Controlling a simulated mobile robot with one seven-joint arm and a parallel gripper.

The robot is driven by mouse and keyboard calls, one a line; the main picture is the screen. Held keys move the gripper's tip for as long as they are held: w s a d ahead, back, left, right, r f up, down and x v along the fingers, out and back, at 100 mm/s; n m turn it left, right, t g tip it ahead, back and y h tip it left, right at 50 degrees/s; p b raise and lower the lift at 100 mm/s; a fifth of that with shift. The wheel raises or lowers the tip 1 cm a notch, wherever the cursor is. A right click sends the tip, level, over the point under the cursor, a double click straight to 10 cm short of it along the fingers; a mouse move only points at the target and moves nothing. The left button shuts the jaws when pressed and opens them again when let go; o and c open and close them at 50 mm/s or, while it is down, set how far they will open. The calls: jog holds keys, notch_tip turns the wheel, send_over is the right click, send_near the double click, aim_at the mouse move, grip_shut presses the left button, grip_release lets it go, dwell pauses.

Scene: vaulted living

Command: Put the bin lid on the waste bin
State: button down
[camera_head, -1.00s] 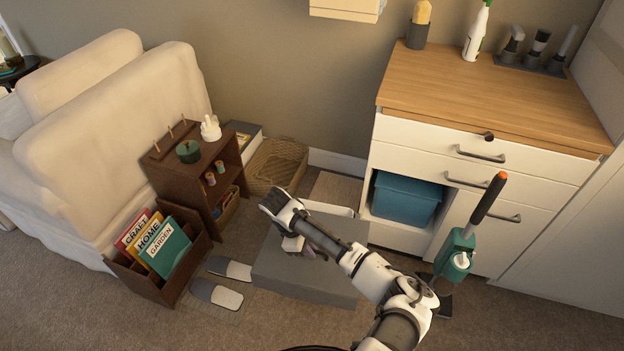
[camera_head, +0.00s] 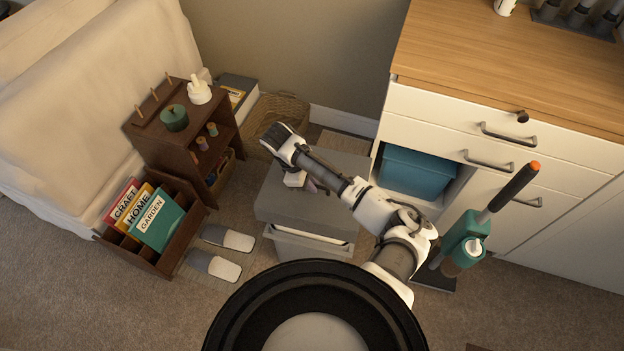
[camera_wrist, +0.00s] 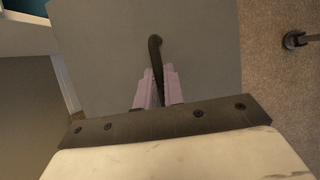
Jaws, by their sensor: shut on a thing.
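The bin lid (camera_head: 283,207) is a grey, box-like cover held over the waste bin (camera_head: 300,246). The bin is pale grey, stands on the carpet, and shows its front wall and front rim below the lid. The back of the bin is hidden by the lid and my arm. I cannot tell if the lid touches the bin. My gripper (camera_head: 312,186) is above the lid, partly hidden by my wrist. In the wrist view my gripper's pinkish fingers (camera_wrist: 156,88) are shut on the lid's dark curved handle (camera_wrist: 155,48), with the grey lid top (camera_wrist: 205,50) behind.
A teal upright cleaner (camera_head: 470,240) stands at the right, before the white cabinet (camera_head: 430,125) with its blue tub (camera_head: 413,172). Slippers (camera_head: 214,265), a magazine rack (camera_head: 170,255) and a brown shelf (camera_head: 165,150) stand left. A wicker basket (camera_head: 285,112) is behind.

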notch_tip(320, 180, down, 4)
jog(key=b, duration=0.4)
jog(key=shift+f, duration=0.2)
notch_tip(320, 180, down, 7)
jog(key=b, duration=0.2)
jog(key=shift+r+b, duration=0.15)
jog(key=shift+b, duration=0.15)
jog(key=shift+f, duration=0.8)
jog(key=c, duration=1.5)
grip_release()
jog(key=shift+f+b, duration=0.1)
jog(key=shift+b, duration=0.2)
jog(key=shift+o, duration=0.5)
jog(key=p+v, duration=0.2)
jog(key=v, duration=1.1)
jog(key=shift+d+p, duration=0.1)
jog(key=shift+p, duration=0.2)
jog(key=shift+a+r, duration=0.3)
jog(key=shift+r, duration=0.15)
